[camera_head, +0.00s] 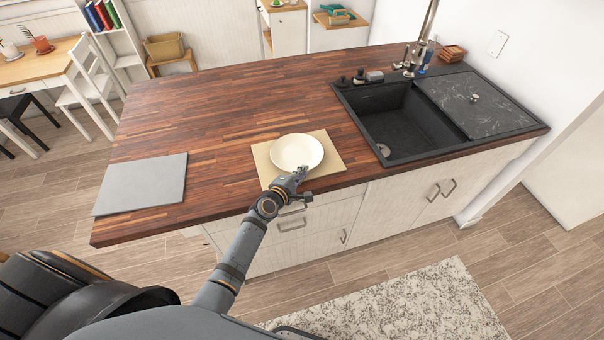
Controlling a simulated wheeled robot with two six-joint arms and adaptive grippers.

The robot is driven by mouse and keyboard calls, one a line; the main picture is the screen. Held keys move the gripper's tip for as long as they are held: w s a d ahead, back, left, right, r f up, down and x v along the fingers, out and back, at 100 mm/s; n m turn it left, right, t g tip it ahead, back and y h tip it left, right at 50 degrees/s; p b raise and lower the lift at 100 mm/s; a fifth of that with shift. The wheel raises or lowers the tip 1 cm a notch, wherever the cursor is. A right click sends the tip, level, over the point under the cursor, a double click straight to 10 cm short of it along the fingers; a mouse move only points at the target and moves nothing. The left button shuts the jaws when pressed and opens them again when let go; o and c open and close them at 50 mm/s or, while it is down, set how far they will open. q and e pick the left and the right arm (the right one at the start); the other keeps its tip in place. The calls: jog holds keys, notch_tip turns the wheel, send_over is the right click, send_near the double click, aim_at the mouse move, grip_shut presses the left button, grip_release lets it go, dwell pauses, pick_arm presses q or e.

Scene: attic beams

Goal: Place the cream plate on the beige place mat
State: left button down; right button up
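The cream plate (296,150) is round and lies level over the beige place mat (329,157), near the front edge of the wooden counter. It looks to rest on the mat; I cannot tell whether there is a small gap under it. The mat shows around the plate on several sides. My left gripper (301,172) is at the plate's near rim, overlapping it in the picture. Its fingers are too small and dark to tell whether they are open or shut on the rim. My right gripper is not in view.
A grey mat (141,184) lies on the counter's left end. A black sink (405,120) with a dark cover (475,101) and a tap (424,40) is at the right. The counter (225,110) between them is clear behind the plate.

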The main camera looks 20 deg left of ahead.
pick_arm(q)
jog(key=shift+f, duration=0.15)
jog(key=c, duration=1.8)
grip_release()
jog(key=shift+s, duration=0.1)
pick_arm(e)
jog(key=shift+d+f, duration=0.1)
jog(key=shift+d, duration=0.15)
pick_arm(q)
jog(key=shift+r, duration=0.4)
jog(key=v, duration=1.2)
jog(key=shift+p, duration=0.4)
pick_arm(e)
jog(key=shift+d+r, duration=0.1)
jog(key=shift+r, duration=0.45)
pick_arm(q)
jog(key=shift+d+f, duration=0.1)
jog(key=shift+d, duration=0.05)
